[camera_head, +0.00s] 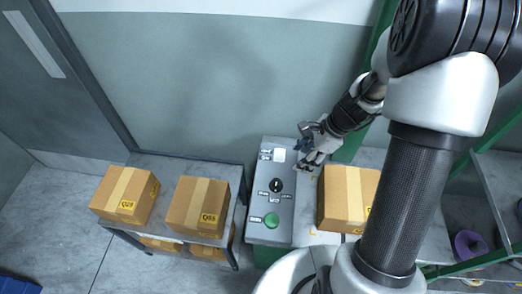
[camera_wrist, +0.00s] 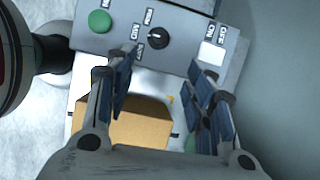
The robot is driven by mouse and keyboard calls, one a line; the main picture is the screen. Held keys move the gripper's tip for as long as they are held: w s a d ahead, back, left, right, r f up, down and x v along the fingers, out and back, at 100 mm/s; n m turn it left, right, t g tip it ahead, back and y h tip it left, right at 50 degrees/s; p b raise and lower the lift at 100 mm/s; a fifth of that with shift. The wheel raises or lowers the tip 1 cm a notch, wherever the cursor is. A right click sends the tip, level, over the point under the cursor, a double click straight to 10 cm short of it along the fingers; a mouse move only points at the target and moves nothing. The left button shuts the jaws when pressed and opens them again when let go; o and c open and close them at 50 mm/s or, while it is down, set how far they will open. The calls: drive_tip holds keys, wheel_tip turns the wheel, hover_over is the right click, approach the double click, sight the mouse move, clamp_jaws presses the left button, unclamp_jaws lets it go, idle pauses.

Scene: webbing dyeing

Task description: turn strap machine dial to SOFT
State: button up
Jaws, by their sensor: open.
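The strap machine's grey control panel (camera_head: 254,228) stands against the wall in the head view. Its black round dial (camera_head: 275,185) has a white pointer mark and small labels around it. The dial also shows in the wrist view (camera_wrist: 158,38), with its white mark toward the left side. I cannot read all the labels or tell the setting surely. My gripper (camera_head: 305,150) is over the panel's upper right, apart from the dial. In the wrist view my open, empty gripper (camera_wrist: 160,75) has its blue-padded fingers spread, with the dial ahead between and beyond the tips.
A green button (camera_head: 271,220) and a white switch (camera_head: 279,155) sit on the panel on either side of the dial. A cardboard box (camera_head: 346,198) stands right of the panel, close to my gripper. Two boxes (camera_head: 125,194) (camera_head: 198,206) stand on a table at left.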

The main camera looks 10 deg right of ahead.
sight(277, 182)
drive_tip(key=shift+m, duration=0.3)
drive_tip(key=b+x, duration=0.7)
drive_tip(key=x, duration=1.1)
drive_tip(key=shift+f, duration=0.25)
drive_tip(key=shift+c, duration=0.3)
drive_tip(key=c, duration=1)
